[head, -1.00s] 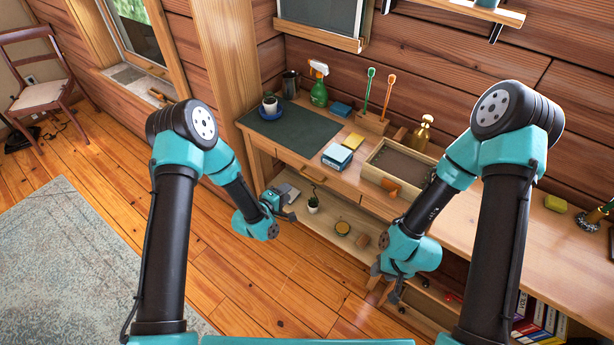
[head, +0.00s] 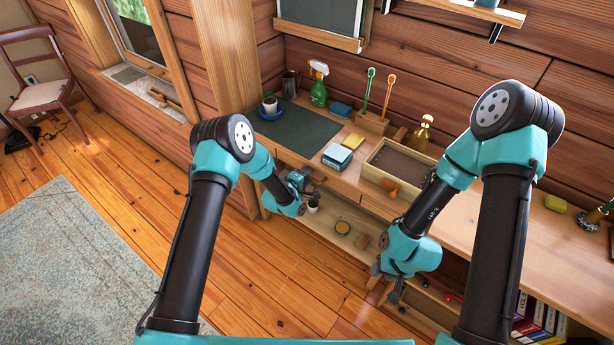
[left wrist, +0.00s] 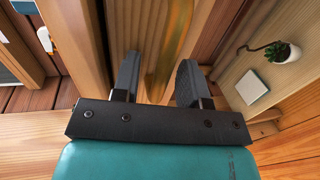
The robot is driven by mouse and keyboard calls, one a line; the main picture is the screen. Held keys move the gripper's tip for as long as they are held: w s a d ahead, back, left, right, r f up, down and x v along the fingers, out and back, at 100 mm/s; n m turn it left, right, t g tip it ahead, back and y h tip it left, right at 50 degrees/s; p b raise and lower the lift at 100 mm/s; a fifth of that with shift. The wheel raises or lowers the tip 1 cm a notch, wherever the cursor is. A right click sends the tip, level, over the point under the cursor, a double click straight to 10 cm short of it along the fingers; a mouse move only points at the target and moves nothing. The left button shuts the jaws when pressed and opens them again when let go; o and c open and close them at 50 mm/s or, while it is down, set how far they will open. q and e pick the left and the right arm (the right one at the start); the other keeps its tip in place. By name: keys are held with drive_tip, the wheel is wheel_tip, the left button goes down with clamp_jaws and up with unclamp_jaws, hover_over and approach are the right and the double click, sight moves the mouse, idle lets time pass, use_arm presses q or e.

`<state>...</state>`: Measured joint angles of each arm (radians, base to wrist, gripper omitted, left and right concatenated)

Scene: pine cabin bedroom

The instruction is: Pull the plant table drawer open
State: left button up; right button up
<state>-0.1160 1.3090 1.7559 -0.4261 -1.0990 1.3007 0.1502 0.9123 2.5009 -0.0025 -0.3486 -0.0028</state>
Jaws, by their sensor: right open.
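The plant table (head: 445,215) is a wooden desk with a dark green mat. Its drawer front (head: 348,193) lies under the tabletop edge and looks closed. My left gripper (head: 308,177) is at the drawer front, covering the drawer's handle in the head view. In the left wrist view, a brass handle (left wrist: 170,45) runs between the two fingers of my left gripper (left wrist: 157,78). The fingers stand apart around it, with a gap on the left finger's side. My right gripper (head: 385,288) is open and empty, low before the shelf.
A lower shelf (head: 325,222) holds small items. The floor in front is free.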

use_arm(q)
drive_tip(key=shift+c, duration=0.4)
clamp_jaws()
